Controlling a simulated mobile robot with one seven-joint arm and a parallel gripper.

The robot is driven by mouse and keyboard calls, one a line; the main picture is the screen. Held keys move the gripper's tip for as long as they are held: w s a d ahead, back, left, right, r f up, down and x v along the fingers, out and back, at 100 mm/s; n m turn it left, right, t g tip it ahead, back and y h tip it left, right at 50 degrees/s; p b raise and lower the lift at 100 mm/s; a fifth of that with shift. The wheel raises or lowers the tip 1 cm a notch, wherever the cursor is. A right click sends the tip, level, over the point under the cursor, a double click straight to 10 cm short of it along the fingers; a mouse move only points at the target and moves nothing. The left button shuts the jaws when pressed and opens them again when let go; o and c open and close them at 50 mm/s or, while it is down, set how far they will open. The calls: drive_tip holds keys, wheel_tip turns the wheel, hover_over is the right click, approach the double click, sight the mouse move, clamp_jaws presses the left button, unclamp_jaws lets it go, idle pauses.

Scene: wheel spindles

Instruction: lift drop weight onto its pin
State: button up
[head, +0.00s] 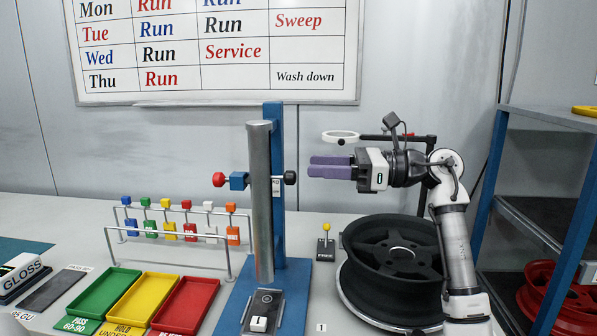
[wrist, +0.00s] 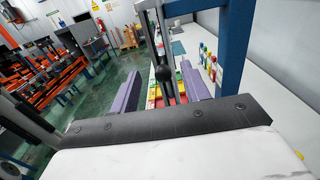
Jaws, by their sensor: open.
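The test rig has an upright grey tube (head: 262,205) beside a blue column (head: 273,118). A black ball knob (head: 290,177) sticks out at the tube's right side, apparently the drop weight's handle; the weight itself is hidden. At the left, a red knob (head: 219,180) joins a blue block (head: 239,181), apparently the pin. My gripper (head: 312,166) has purple fingers pointing left at the black knob, slightly right of it. In the wrist view the black knob (wrist: 163,74) shows between the spread fingers. Nothing is held.
A black wheel (head: 397,258) stands below my arm. A ring magnifier (head: 341,136) is behind my gripper. A small yellow-topped lever (head: 326,243) is on the bench. Green (head: 98,312), yellow and red trays lie left of the rig, below a rack of coloured tags (head: 170,229).

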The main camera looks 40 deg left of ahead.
drive_tip(key=b+v, duration=0.1)
drive_tip(key=v, duration=0.6)
drive_tip(key=shift+w+d, duration=0.2)
drive_tip(key=shift+d, duration=0.05)
